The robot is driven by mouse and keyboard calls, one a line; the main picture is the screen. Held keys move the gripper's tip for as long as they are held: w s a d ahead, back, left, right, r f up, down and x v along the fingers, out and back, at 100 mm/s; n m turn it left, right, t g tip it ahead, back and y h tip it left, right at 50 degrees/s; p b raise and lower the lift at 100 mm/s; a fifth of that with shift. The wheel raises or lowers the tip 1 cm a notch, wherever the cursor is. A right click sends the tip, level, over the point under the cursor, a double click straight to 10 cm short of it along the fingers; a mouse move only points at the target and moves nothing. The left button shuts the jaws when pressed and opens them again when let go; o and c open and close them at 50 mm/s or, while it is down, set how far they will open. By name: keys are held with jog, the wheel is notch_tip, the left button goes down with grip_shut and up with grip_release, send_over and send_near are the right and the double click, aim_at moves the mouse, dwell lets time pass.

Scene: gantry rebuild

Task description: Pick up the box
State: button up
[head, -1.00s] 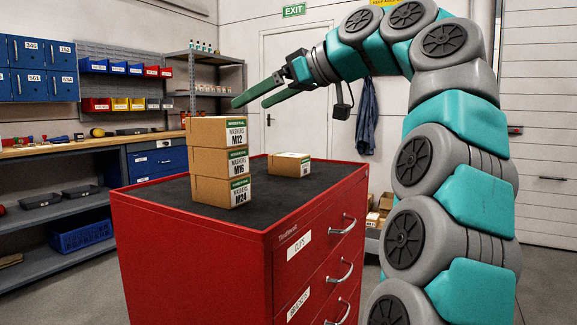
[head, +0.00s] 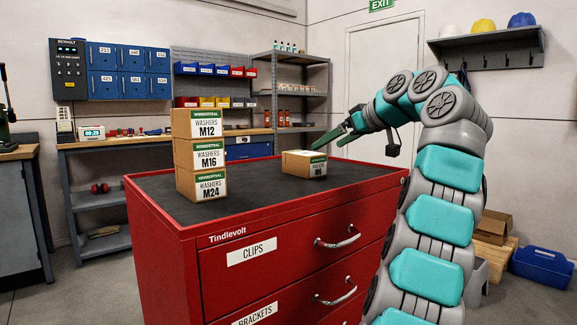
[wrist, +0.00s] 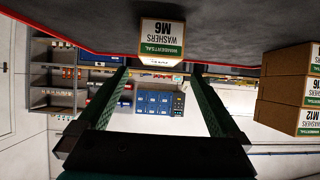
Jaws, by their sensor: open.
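A small cardboard box labelled Washers M6 (head: 303,165) lies alone on the dark top of the red cabinet. It also shows upside down in the wrist view (wrist: 161,38), centred between my fingers and beyond their tips. Three more boxes stand stacked at the left: M12 (head: 199,124) on top, M16 (head: 199,155) in the middle and M24 (head: 201,185) at the bottom. My gripper (head: 330,142) is behind and right of the M6 box, apart from the stack. Its green fingers are spread and empty in the wrist view (wrist: 160,76).
The red cabinet (head: 215,280) has drawers labelled Clips and Brackets with protruding handles. Its top is bare between the stack and the M6 box. A workbench (head: 100,143) and shelf rack (head: 290,60) stand behind. A blue container (head: 541,267) sits on the floor at right.

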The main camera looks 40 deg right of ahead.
aim_at(314, 154)
jog(key=b+x, duration=0.1)
jog(key=x, duration=0.5)
jog(key=shift+w+f, duration=0.15)
jog(key=shift+w, duration=0.05)
jog(key=shift+x, duration=2.75)
jog(key=shift+r, duration=0.2)
grip_shut()
